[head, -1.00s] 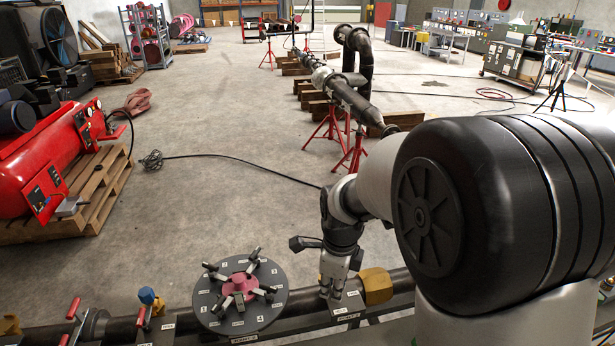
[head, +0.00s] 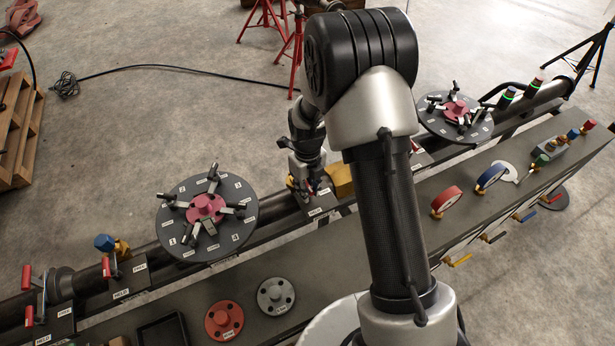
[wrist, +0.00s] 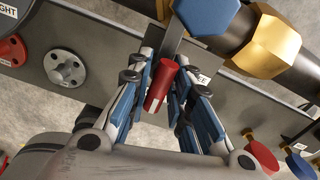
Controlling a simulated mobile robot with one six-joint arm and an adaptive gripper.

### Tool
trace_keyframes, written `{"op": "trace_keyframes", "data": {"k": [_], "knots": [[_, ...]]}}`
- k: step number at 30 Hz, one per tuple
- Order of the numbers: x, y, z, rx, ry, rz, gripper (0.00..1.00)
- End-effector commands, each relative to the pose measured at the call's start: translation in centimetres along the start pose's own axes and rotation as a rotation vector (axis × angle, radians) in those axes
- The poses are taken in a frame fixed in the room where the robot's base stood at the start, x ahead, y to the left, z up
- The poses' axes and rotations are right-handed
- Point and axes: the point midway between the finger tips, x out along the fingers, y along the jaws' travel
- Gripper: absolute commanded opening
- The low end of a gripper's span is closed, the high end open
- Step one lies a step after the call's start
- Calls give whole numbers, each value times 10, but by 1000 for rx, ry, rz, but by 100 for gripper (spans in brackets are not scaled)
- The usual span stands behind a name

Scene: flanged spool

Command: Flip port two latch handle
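The latch handle (wrist: 162,85) is a red cylinder in the middle of the wrist view, beside a grey latch plate. In the head view, a bit of red (head: 313,187) shows under my gripper (head: 308,182), at a labelled block (head: 320,205) on the dark pipe. The two blue-and-silver fingers of my gripper (wrist: 162,88) stand close on either side of the red handle. Whether they press on it cannot be told. The port number at this block is not readable.
A brass fitting (head: 340,181) sits just right of my gripper; in the wrist view a blue cap (wrist: 215,18) and brass hex (wrist: 270,40) are close. A round flange (head: 240,215) with black clamps stands left, another (head: 430,118) right. Red-handled latches (head: 108,268) are far left.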

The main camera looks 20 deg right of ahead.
Motion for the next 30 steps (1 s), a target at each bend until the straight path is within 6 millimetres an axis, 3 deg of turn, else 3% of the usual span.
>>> {"op": "trace_keyframes", "data": {"k": [21,30], "knots": [[-3,0,0,-1150,-1,-1,19],[-3,0,0,-1563,-1,-1,19]]}}
